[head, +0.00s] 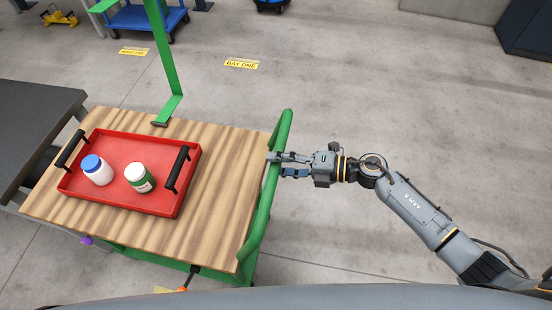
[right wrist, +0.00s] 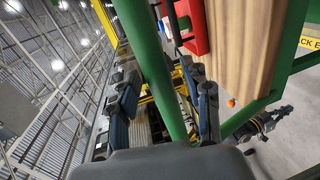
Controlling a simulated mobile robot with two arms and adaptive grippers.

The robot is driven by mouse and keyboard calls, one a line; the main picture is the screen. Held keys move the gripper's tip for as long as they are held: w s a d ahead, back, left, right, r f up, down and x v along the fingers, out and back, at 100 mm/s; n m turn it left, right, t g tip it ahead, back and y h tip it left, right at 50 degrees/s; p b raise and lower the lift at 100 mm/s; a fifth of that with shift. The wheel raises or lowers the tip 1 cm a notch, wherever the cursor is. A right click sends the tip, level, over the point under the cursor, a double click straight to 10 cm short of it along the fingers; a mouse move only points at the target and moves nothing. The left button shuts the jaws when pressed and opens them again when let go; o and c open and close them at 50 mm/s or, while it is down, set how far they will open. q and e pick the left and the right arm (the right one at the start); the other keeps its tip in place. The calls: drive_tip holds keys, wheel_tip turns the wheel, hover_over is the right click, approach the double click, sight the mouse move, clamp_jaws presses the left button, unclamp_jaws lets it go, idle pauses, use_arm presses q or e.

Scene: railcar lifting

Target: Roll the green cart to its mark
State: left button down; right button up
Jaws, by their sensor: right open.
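The green cart (head: 277,160) has a wood-striped top and a raised green handle bar at its right end. A red tray (head: 125,204) with black handles sits on the top. It holds a white bottle with a blue lid (head: 97,170) and a green-and-white bottle with a white lid (head: 139,178). My right gripper (head: 282,164) is at the handle. In the right wrist view the green bar (right wrist: 150,70) runs between the two open fingers (right wrist: 165,105); firm contact is not clear. My left gripper is not identifiable. A yellow floor label (head: 241,63) reads BAY ONE.
A dark table (head: 35,115) stands close along the cart's left side. A second yellow label (head: 133,51) lies farther left. A blue cart (head: 145,18) stands at the back left, and a dark blue cabinet (head: 525,28) at the back right. The floor behind and right is open.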

drive_tip(key=shift+w+a+f, duration=0.1)
drive_tip(key=shift+w+a, duration=0.05)
drive_tip(key=shift+a, duration=0.4)
clamp_jaws()
drive_tip(key=shift+d+f, duration=0.1)
